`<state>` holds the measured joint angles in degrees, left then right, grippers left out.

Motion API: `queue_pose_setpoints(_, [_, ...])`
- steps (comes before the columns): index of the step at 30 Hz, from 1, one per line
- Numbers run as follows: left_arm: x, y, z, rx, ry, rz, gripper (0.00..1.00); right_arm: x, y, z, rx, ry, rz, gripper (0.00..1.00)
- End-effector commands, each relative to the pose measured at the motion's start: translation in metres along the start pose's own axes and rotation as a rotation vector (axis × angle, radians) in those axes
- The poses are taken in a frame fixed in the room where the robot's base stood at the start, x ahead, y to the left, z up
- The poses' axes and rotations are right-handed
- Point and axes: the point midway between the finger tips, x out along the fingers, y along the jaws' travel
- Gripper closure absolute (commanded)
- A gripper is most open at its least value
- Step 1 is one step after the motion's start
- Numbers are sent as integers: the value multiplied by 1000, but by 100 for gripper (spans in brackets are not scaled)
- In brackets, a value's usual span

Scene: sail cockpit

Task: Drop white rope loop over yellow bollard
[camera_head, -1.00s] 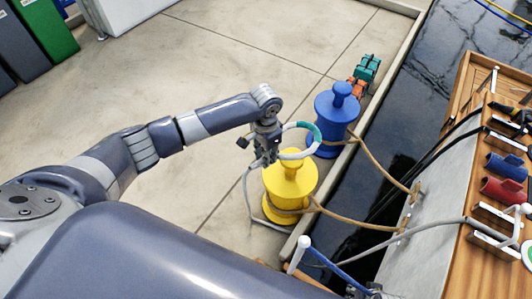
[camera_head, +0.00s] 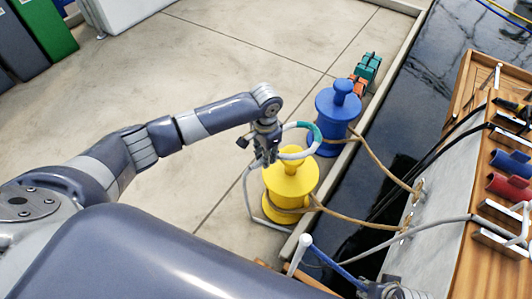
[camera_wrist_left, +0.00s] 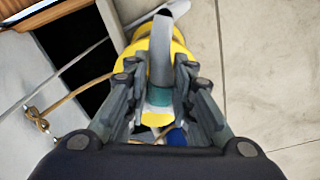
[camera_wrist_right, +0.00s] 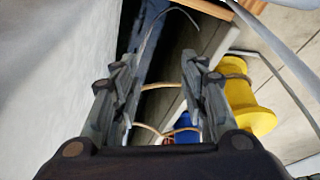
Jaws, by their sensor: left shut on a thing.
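The white rope loop (camera_head: 292,155) has a teal band and hangs in the air over the top of the yellow bollard (camera_head: 289,184). My left gripper (camera_head: 268,158) is shut on the loop, just left of the bollard's head. In the left wrist view the loop (camera_wrist_left: 161,55) runs up between the fingers (camera_wrist_left: 158,108), with the yellow bollard (camera_wrist_left: 142,119) beneath it. The loop's height above the bollard's head is hard to tell. My right gripper (camera_wrist_right: 159,98) is open and empty in its wrist view. The yellow bollard (camera_wrist_right: 246,104) shows to its right there.
A blue bollard (camera_head: 336,122) stands just behind the yellow one. Tan ropes (camera_head: 370,222) run from both bollards to the boat's side (camera_head: 440,243). Dark water (camera_head: 414,110) lies between the dock edge and the boat. Open concrete floor (camera_head: 200,75) lies to the left.

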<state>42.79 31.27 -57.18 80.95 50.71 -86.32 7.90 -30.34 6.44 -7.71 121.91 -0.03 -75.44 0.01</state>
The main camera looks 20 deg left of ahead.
Motion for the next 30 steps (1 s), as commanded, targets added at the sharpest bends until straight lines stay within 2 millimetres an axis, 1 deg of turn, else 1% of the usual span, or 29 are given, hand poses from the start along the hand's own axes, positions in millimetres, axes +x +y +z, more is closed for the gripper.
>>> queue_pose_setpoints(9, [6,0,0,0,2,0,100,-25,1,-4,2,14,2,60])
queue_pose_setpoints(11, [12,0,0,0,2,0,100,-27,1,-4,2,18,3,60])
queue_pose_setpoints(22, [32,0,0,1,3,-1,100,-57,2,1,4,40,7,60])
queue_pose_setpoints(30, [52,0,0,-1,1,0,100,-55,0,-19,1,121,3,60])
